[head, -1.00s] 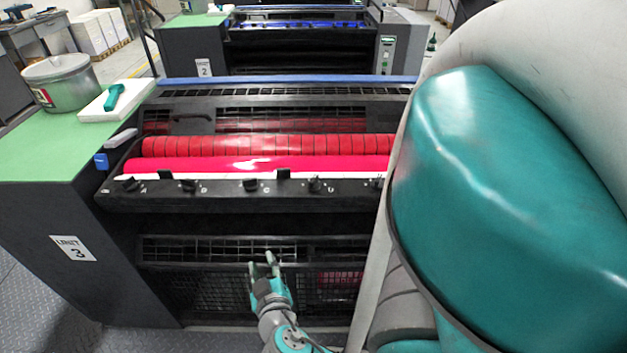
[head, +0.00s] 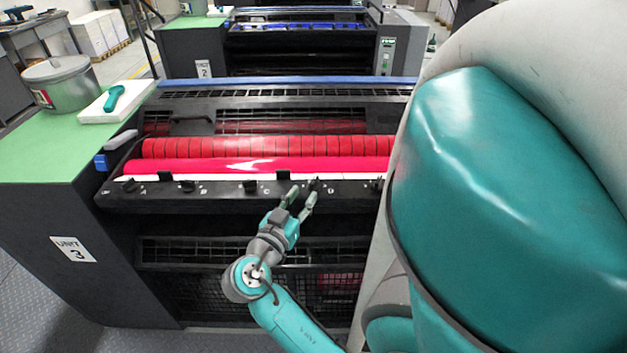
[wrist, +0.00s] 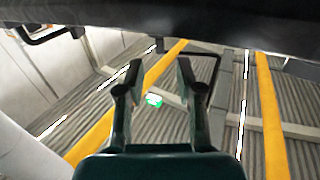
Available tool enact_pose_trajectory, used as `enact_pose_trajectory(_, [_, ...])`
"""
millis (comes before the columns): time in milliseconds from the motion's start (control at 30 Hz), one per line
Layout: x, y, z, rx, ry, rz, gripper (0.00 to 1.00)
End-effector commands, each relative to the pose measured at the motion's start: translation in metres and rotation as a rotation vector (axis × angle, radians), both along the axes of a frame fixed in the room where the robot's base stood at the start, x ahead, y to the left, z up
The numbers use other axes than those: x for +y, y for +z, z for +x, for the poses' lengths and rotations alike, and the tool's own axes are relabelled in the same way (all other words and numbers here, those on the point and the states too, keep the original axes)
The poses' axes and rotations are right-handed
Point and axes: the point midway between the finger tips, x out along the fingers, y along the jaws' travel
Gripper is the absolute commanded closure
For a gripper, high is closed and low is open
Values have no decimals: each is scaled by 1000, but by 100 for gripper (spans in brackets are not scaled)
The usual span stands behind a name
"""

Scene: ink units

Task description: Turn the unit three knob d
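Unit three (head: 73,249) is the near press, with a dark ledge carrying a row of small black knobs below the red rollers. The letter D (head: 331,191) shows faintly on the ledge, and the small black knob d (head: 314,185) stands just left of it, upper part visible. My gripper (head: 304,192) is open and empty in front of the ledge, its fingertips close to knob d and slightly left of it. I cannot tell whether they touch it. In the wrist view my two fingers (wrist: 157,80) are apart with nothing between them; no knob shows there.
Other knobs stand left of it, at C (head: 250,186), B (head: 188,186) and A (head: 130,185). A taller black tab (head: 283,175) rises near my fingers. A dark edge (wrist: 200,18) crosses the top of the wrist view.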

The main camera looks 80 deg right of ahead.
Motion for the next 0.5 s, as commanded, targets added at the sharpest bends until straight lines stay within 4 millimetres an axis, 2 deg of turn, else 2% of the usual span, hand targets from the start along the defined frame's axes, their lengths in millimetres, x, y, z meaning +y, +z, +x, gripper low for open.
enact_pose_trajectory(300, [-40,0,-14,1,-5,0,64])
enact_pose_trajectory(500, [-59,0,-19,0,-2,0,64])
